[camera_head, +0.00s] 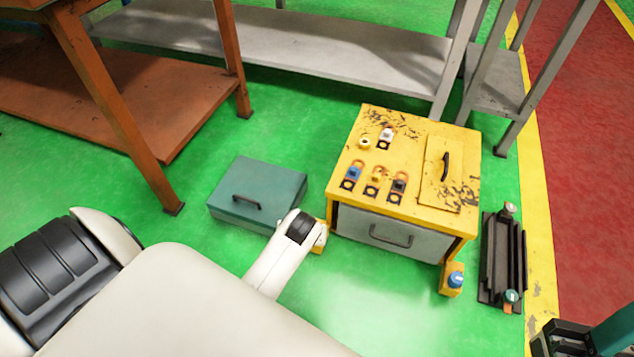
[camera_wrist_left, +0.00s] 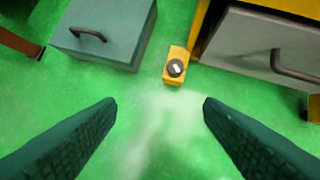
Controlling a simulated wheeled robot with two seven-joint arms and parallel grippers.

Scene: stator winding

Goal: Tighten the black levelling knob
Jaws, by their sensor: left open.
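The black levelling knob (camera_wrist_left: 175,67) has a pale mark on top and sits on a small yellow foot (camera_wrist_left: 176,80) at the lower corner of the yellow cabinet. In the head view my left arm hides the knob, and only a bit of its yellow foot (camera_head: 319,247) shows. My left gripper (camera_wrist_left: 160,103) is open and empty, its two teal fingers wide apart above the green floor. In the left wrist view the knob lies beyond the fingertips, slightly right of centre, and nothing touches it. My right gripper (camera_head: 580,340) shows only in part at the bottom right corner.
The yellow cabinet (camera_head: 400,135) has a grey drawer (camera_head: 376,236) and several coloured knobs on top. A blue knob (camera_head: 456,280) sits on its right foot. A teal box (camera_head: 258,192) stands left of the cabinet. A black rack (camera_head: 492,265) stands to the right.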

